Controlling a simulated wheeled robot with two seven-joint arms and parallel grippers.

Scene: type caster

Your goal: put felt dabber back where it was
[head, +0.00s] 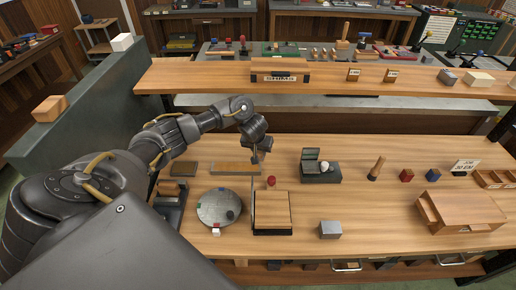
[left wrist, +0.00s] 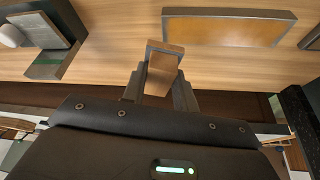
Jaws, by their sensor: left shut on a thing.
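My left gripper (head: 256,157) is over the back middle of the workbench, beside the right end of a long flat wooden pad. In the left wrist view the left gripper (left wrist: 160,85) is shut on a wooden block-shaped piece (left wrist: 165,62), which looks like the felt dabber. Its lower part is hidden, and I cannot tell whether it touches the bench. In the head view it is mostly hidden by the gripper. My right gripper is not in view.
The long flat pad (head: 232,168) also shows in the left wrist view (left wrist: 225,30). A dark box with a white ball (head: 320,172) stands right of the gripper. A round grey plate (head: 218,205) and a red-knobbed wooden board (head: 272,212) lie nearer. A raised shelf (head: 210,75) runs behind.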

